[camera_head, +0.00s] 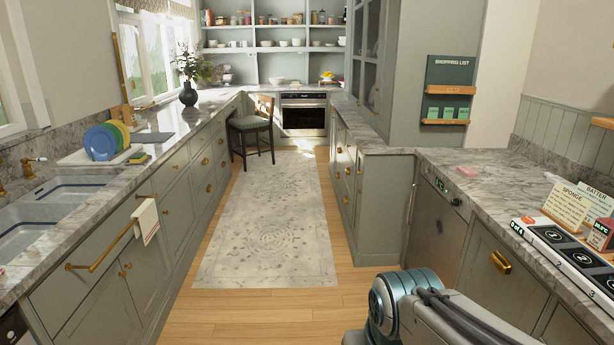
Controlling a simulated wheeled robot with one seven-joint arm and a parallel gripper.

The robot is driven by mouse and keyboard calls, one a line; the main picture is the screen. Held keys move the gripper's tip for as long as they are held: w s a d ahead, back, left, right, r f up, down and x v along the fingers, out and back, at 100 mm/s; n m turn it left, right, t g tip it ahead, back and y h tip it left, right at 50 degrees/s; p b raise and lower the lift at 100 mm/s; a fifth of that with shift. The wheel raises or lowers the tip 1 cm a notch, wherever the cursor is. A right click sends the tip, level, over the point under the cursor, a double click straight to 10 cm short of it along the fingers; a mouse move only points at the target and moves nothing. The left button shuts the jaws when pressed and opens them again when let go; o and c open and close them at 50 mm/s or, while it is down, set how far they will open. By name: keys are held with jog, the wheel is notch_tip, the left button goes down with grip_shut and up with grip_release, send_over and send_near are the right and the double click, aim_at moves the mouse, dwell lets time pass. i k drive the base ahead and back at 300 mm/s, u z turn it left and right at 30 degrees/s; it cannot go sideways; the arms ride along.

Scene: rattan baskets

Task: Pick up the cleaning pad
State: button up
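A small flat pad with dark and yellow parts (139,158) lies on the left counter, beside the dish rack. A small pink block (467,171) lies alone on the right marble counter, near the back wall. Either could be the cleaning pad; I cannot tell which at this size. My arm shows at the bottom right, in front of the right-hand cabinets. My gripper is outside the picture, so its state is hidden.
Colored plates (100,143) stand in a rack by the double sink (50,205). A card reading "SPONGE" (567,205), a "BATTER" card, a red box and a numbered tray (562,255) crowd the right counter. A stool (252,128) stands at the aisle's far end. The rug (268,225) is clear.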

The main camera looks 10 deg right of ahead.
aim_at(466, 171)
jog(key=z, duration=0.1)
jog(key=i, duration=1.55)
jog(key=z, duration=0.6)
jog(key=i, duration=1.6)
jog(key=z, duration=0.6)
jog(key=i, duration=0.8)
jog(key=z, duration=0.25)
